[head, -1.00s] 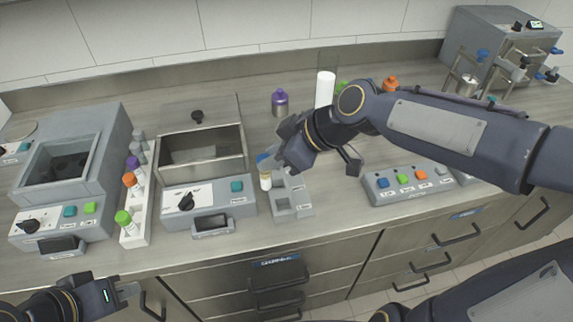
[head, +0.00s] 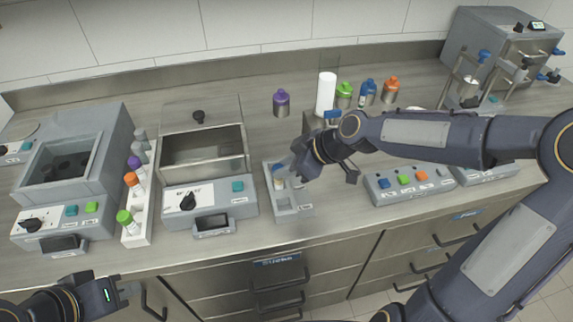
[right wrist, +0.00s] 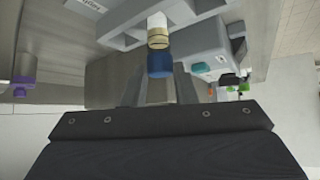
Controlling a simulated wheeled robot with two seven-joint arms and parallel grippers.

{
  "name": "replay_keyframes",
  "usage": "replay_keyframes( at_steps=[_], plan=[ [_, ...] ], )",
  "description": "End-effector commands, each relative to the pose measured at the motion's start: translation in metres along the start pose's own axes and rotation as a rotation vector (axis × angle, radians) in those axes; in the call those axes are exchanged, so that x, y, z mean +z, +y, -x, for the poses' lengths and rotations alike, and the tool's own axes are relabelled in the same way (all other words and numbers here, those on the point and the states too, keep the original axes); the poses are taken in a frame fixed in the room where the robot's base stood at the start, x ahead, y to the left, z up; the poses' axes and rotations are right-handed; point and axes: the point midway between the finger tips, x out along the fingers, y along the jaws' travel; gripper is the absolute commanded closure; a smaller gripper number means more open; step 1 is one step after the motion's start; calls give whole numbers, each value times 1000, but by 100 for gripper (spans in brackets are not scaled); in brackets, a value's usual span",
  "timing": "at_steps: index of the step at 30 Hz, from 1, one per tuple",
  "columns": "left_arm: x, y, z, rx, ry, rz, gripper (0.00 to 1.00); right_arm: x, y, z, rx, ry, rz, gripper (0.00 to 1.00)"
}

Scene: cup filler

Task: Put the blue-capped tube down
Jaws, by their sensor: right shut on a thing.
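The blue-capped tube (head: 279,184) is upright at the back part of the small grey holder (head: 286,215). My right gripper (head: 283,170) is shut on its cap end and partly hides it. In the right wrist view the blue cap (right wrist: 160,66) is between the fingers, with the pale tube body (right wrist: 157,36) beyond it, against the grey holder. I cannot tell whether the tube's lower end rests in a compartment. The holder's front square compartment looks empty. My left gripper (head: 127,292) is open and empty at the lower left, in front of the counter.
The grey bath with a dial (head: 207,197) stands close to the holder's left. A white rack (head: 138,235) holds several capped tubes. The button panel (head: 408,185) is to the right. Several bottles and a white cylinder (head: 326,93) stand behind. Bare counter lies right of the holder.

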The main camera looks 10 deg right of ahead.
Motion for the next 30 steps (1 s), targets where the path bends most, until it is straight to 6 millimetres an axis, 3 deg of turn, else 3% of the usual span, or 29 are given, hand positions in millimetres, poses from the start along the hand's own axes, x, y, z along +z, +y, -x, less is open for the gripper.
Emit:
replay_keyframes(
  at_steps=[4,5,10,21,26,30],
  plan=[
    [2,-2,-3,0,0,0,100,3,0,-3,0,0,0,100],
    [2,-1,-3,0,0,0,100,2,0,-3,0,0,0,73],
    [1,-1,-2,0,0,0,100,2,0,-2,-1,0,-1,53],
    [-1,0,1,0,0,0,100,-1,1,4,2,0,-2,53],
    [-1,1,2,0,0,0,100,0,2,29,7,-2,-4,53],
    [-3,3,6,0,0,0,100,0,2,60,10,-4,-6,53]
  ],
)
